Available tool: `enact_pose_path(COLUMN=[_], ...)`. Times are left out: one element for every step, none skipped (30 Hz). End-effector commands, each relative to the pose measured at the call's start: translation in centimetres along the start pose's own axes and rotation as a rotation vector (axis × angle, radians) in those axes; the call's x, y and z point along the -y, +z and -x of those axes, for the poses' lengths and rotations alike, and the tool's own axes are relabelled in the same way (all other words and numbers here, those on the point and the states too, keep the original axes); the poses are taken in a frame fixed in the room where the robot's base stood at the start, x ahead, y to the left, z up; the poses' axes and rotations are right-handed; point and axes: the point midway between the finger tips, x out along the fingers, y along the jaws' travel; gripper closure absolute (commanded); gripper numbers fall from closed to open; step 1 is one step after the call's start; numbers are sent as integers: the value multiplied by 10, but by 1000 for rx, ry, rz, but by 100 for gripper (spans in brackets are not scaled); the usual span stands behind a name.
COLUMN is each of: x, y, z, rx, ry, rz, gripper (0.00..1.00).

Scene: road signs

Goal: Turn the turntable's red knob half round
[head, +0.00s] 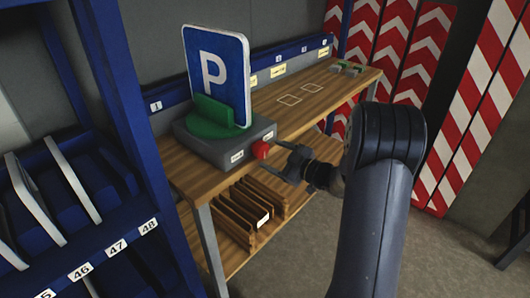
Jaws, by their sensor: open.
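The turntable is a grey box (210,145) with a green round top (203,124) at the near left end of the wooden workbench. A blue parking sign (217,75) with a white P stands upright on it in a green holder. The red knob (261,149) sticks out of the box's right front side, between small white labels. My gripper (280,155) is open just right of the knob, its fingers pointing left toward it. Whether a finger touches the knob I cannot tell.
The workbench (330,89) is mostly clear, with small green and grey pieces (346,67) at its far end. Wooden slots (255,205) sit on the shelf below. A blue rack (130,110) stands close on the left. Striped red and white boards (470,110) lean at the right.

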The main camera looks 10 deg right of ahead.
Motion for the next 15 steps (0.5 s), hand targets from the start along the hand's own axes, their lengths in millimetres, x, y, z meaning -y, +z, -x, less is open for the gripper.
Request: enact_pose_path(x=[0, -1, -1, -1, 0, 0, 0, 0, 0, 0, 0, 1, 1, 1, 1], y=[1, 1, 0, 1, 1, 1, 1, 0, 0, 0, 0, 0, 0, 0, 0], z=[12, 19, 26, 32, 36, 42, 46, 49, 53, 56, 57, 59, 60, 60, 60], rx=[2, 3, 1, 2, 2, 2, 1, 1, 1, 2, 1, 0, 0, 0, -1], ry=[3, 5, 3, 3, 3, 2, 2, 1, 1, 1, 0, -1, -1, -1, -2], rz=[-1, 0, 1, 0, -1, 0, 0, 0, 0, 0, 1, 1, 1, 1, 1], gripper=[31, 31, 31, 31, 31, 31, 31, 31, 31, 31, 31, 31, 31, 31, 31])
